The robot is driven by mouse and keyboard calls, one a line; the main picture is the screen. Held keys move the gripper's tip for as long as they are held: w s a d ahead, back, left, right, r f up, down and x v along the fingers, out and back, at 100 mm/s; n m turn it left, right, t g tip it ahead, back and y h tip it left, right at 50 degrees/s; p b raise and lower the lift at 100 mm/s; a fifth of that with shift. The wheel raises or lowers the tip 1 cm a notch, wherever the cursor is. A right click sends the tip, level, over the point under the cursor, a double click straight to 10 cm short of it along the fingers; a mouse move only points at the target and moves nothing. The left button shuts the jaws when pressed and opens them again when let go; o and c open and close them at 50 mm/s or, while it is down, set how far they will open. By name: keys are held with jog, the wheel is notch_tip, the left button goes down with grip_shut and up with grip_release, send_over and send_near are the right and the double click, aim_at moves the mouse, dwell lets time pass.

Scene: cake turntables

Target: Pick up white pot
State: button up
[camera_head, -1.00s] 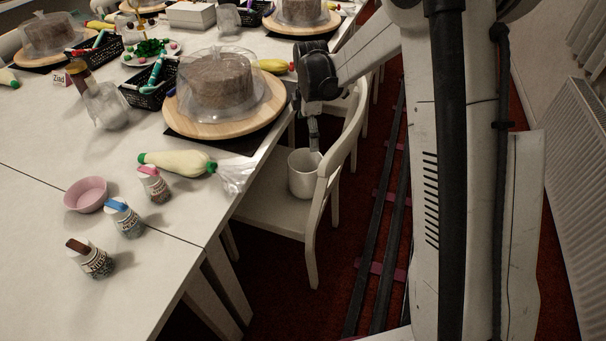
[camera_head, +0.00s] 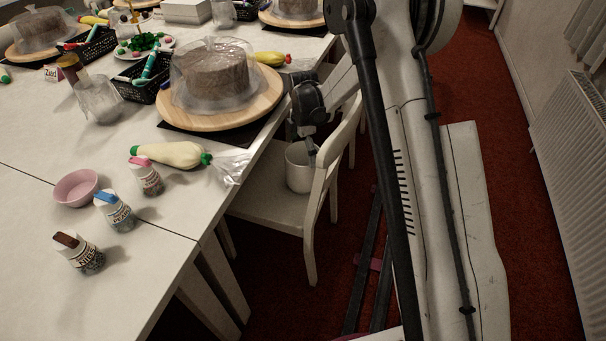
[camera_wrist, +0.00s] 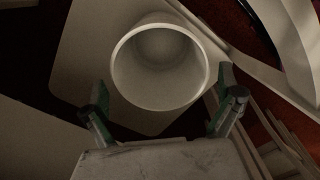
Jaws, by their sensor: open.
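The white pot (camera_head: 298,172) stands upright on the seat of a white chair beside the table. In the wrist view the pot (camera_wrist: 160,92) is empty, its open mouth facing the camera. My gripper (camera_head: 311,148) is at the pot's rim in the head view, reaching down from above. In the wrist view my gripper (camera_wrist: 163,97) is open, with one finger on each side of the pot's near part. Small gaps show between the fingers and the pot's wall there.
The chair (camera_head: 262,205) has its backrest just right of the pot. The white table (camera_head: 150,265) edge lies to the left. On it are a covered cake on a wooden turntable (camera_head: 250,112), a piping bag (camera_head: 172,154), a pink bowl (camera_head: 61,199) and several sprinkle bottles.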

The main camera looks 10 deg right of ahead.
notch_tip(320, 180, down, 2)
jog(key=shift+f, duration=0.1)
jog(key=shift+c, duration=0.5)
jog(key=c, duration=1.4)
jog(key=shift+c, duration=0.3)
